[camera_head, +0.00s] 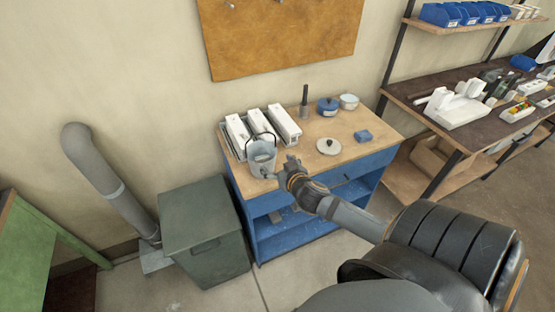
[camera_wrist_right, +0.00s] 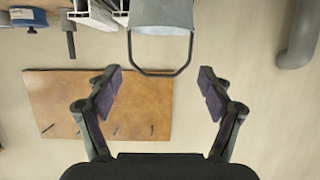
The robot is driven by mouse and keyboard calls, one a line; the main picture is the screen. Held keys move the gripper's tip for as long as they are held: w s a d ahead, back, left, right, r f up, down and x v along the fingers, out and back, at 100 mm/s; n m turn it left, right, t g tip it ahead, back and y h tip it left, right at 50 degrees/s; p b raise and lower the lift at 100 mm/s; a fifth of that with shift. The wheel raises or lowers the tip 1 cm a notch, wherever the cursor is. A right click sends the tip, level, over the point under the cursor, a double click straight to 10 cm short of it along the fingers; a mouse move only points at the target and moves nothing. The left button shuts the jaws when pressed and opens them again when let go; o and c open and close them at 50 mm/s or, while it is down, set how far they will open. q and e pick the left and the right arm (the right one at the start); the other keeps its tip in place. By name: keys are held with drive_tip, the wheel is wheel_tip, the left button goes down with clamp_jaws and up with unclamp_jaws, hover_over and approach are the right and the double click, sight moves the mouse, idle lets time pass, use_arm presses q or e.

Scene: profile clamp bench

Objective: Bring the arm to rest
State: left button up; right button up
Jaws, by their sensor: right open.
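My right gripper (camera_head: 287,166) is at the front edge of a blue workbench with a wooden top (camera_head: 372,143). Its arm comes in from the lower right. In the right wrist view the two fingers (camera_wrist_right: 160,86) stand wide apart with nothing between their pads. A grey bucket (camera_head: 262,160) with a thin dark handle stands at the bench's front left, just left of the gripper. The bucket (camera_wrist_right: 163,14) also shows at the top of the upside-down wrist view, its handle hanging near the space between the fingers. Whether the handle touches anything is unclear. My left gripper is out of view.
White profile-like blocks (camera_head: 284,123) lie behind the bucket. A green-grey bin (camera_head: 203,220) stands left. A shelf rack (camera_head: 423,100) stands right.

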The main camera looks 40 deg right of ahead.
drive_tip(key=shift+s+a+r, duration=0.1)
drive_tip(key=shift+s+r, duration=0.05)
drive_tip(key=shift+s, duration=0.15)
drive_tip(key=s+d+f+g, duration=0.2)
drive_tip(key=s+f, duration=0.1)
drive_tip(key=f, duration=0.7)
drive_tip(key=s+d+f+g+b, duration=0.1)
drive_tip(key=s+d+f+g, duration=0.2)
drive_tip(key=f, duration=0.6)
drive_tip(key=s+d+f+g, duration=0.15)
drive_tip(key=s+f, duration=0.25)
drive_tip(key=f, duration=0.6)
drive_tip(key=s+a+f+n+g, duration=0.2)
drive_tip(key=s+a+f+g, duration=0.15)
drive_tip(key=s+f, duration=1.2)
drive_tip(key=s+a+f+g+y, duration=0.1)
drive_tip(key=s+a+f, duration=0.3)
drive_tip(key=s+a, duration=0.1)
drive_tip(key=s+a+f+g+y+b, duration=0.1)
drive_tip(key=s+a+f, duration=0.2)
drive_tip(key=s, duration=0.5)
drive_tip(key=shift+s+a+f+n, duration=0.15)
drive_tip(key=shift+a+f+n, duration=0.25)
drive_tip(key=shift+a, duration=0.5)
